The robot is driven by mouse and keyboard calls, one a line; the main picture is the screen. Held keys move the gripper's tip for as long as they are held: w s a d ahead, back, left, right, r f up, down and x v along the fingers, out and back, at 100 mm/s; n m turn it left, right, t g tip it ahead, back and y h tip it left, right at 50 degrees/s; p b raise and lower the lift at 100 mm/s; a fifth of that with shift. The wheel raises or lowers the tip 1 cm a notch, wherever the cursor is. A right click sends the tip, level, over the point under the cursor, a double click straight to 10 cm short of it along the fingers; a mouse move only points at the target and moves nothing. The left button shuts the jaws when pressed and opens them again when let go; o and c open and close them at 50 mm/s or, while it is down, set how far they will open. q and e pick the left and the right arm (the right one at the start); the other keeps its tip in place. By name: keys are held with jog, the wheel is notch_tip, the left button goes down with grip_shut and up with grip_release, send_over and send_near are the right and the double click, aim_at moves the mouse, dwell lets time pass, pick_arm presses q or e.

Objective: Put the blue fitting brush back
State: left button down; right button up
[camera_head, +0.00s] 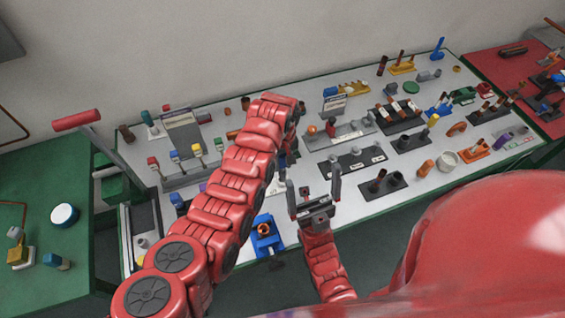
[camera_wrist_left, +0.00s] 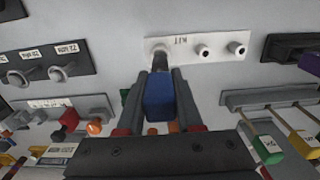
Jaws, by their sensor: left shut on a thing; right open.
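A blue fitting brush (camera_wrist_left: 159,98) sits between the fingers of my left gripper (camera_wrist_left: 159,82), which is shut on it. Its dark end points at the left end of a white block marked KIT (camera_wrist_left: 197,44) and overlaps it in the left wrist view. I cannot tell whether the end touches or enters the block. Two round fittings show on the rest of the block. In the head view the left arm mostly hides the left gripper and brush; part of the white block (camera_head: 277,188) shows. My right gripper (camera_head: 314,187) is open and empty, right of the block.
Black holders (camera_wrist_left: 48,65) with round fittings and a rack with green-handled and yellow-handled brushes (camera_wrist_left: 268,148) flank the block. A blue stand with an orange ring (camera_head: 265,232) is near the front edge. Several other tool stands cover the white table (camera_head: 352,210).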

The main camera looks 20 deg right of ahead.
aim_at(282, 170)
pick_arm(q)
jog(key=shift+b, duration=0.35)
dwell(0.5)
jog(key=shift+f, duration=0.1)
dwell(0.4)
jog(key=shift+f+b, duration=2.05)
jog(key=shift+f, duration=0.65)
jog(key=shift+c, duration=2.4)
grip_release()
jog(key=shift+r, duration=0.15)
